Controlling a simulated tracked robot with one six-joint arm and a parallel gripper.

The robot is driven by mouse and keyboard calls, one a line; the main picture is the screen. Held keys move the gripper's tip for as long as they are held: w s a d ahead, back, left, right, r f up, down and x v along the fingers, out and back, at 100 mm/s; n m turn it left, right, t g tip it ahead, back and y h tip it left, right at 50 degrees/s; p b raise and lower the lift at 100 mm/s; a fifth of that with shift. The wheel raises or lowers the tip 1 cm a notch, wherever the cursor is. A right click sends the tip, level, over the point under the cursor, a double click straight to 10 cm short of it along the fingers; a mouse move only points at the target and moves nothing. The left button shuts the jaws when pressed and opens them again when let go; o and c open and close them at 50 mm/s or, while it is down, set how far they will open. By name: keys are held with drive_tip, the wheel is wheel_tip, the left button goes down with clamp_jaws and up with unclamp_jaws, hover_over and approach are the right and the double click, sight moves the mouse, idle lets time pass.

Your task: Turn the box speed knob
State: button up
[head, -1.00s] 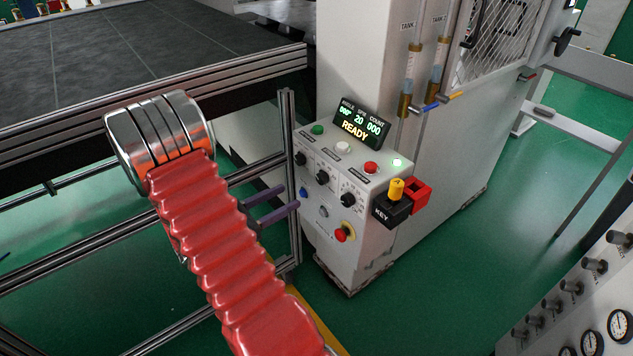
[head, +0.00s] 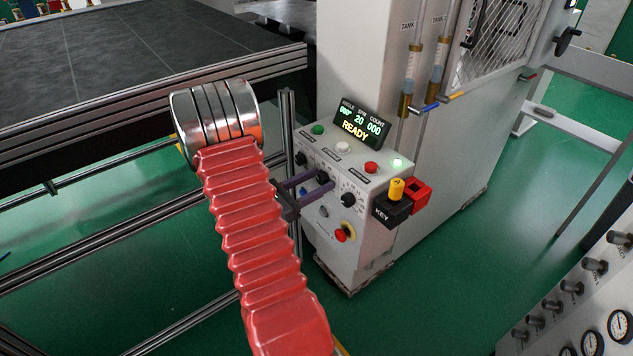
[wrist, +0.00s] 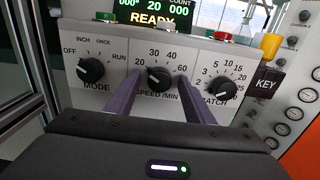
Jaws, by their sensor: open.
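The control box (head: 337,236) stands beside the frame, with three black knobs on its sloped face. The speed knob (wrist: 160,77) is the middle one, labelled SPEED /MIN, and shows in the wrist view between my two purple fingers. It also shows in the head view (head: 323,177). My gripper (wrist: 155,96) is open, its fingers either side of the knob's lower part in the picture; I cannot tell if they touch it. The mode knob (wrist: 91,70) is to the left and the batch knob (wrist: 222,88) to the right. The display (head: 362,122) reads 20 and READY.
A yellow key (head: 396,188) in a black KEY block and a red part stand at the box's right corner. A red button (head: 341,235) sits low on the front. A metal frame post (head: 287,120) rises close left of the box.

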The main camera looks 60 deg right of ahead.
drive_tip(key=c, duration=1)
drive_tip(key=shift+s+d, duration=0.1)
drive_tip(key=shift+c, duration=0.2)
drive_tip(key=shift+m, duration=1.6)
drive_tip(key=shift+f+m, duration=0.1)
drive_tip(key=shift+m, duration=2.2)
